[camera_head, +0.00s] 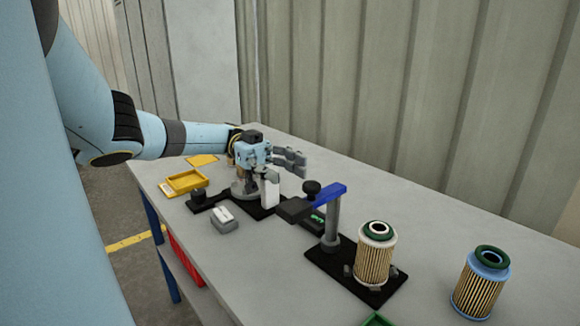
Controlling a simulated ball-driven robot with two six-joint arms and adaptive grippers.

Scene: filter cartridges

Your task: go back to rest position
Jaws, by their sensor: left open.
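My left arm comes in from the left. Its gripper (292,167) is over the middle of the table, with its fingers pointing right, open and empty as far as I can see. It hides part of a grey round-based fixture below it. A white block-like piece (270,190) stands upright just under the fingers; whether they touch it I cannot tell. A filter cartridge with a white top and green ring (374,258) stands on a black plate. A second cartridge with a blue top and green ring (480,285) stands to its right. My right gripper is not in view.
A post with a blue arm and black knob (331,215) stands close right of the gripper. A yellow tray (186,182), a yellow card (201,160) and a small grey box (225,220) lie on the left. The grey table (440,225) is clear at the back right.

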